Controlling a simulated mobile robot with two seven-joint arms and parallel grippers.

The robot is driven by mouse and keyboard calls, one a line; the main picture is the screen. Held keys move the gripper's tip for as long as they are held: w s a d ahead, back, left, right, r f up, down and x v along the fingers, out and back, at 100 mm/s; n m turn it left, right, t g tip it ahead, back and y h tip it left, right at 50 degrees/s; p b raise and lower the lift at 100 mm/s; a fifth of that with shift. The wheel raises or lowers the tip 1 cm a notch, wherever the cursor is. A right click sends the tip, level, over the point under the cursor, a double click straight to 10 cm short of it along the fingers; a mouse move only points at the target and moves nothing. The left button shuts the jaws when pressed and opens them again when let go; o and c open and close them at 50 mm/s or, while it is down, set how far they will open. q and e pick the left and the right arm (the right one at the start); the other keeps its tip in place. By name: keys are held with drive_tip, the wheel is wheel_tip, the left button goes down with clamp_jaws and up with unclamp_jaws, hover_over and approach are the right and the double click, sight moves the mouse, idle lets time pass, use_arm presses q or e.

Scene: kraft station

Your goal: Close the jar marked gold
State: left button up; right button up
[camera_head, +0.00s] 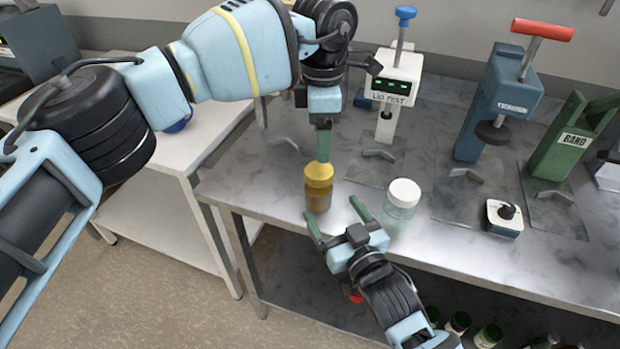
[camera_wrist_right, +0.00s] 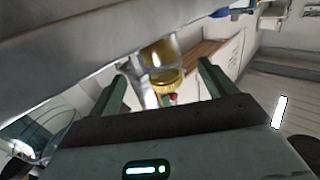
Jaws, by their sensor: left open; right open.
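The gold jar (camera_head: 318,199) stands upright near the front edge of the metal table. It has amber contents and a gold lid (camera_head: 319,173) on top; whether the lid is tight I cannot tell. My left gripper (camera_head: 323,150) points down directly above the lid, its fingers open and at or just over the lid's top; contact is unclear. My right gripper (camera_head: 337,216) is open and empty at the table's front edge, fingers pointing toward the jar. The right wrist view shows the jar (camera_wrist_right: 160,53) and its gold lid (camera_wrist_right: 168,81) between the open fingers (camera_wrist_right: 162,85).
A clear jar with a white lid (camera_head: 403,194) stands close to the right of my right gripper. Behind are a white lid-test press (camera_head: 393,95), a blue press (camera_head: 498,100) and a green band stand (camera_head: 568,140). A white side table (camera_head: 165,150) stands left.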

sight(318, 187)
use_arm(q)
drive_tip(key=shift+w+a+r, duration=0.1)
drive_tip(key=shift+w+a, duration=0.1)
drive_tip(key=shift+w, duration=0.05)
use_arm(e)
drive_tip(key=shift+w+a, duration=0.15)
drive_tip(key=shift+w, duration=0.1)
use_arm(q)
drive_tip(key=shift+s+d, duration=0.15)
drive_tip(key=shift+s, duration=0.05)
use_arm(e)
drive_tip(key=shift+s+r, duration=0.1)
drive_tip(key=shift+s, duration=0.1)
drive_tip(key=shift+w, duration=0.1)
drive_tip(key=shift+x, duration=3.85)
drive_tip(key=shift+c, duration=0.4)
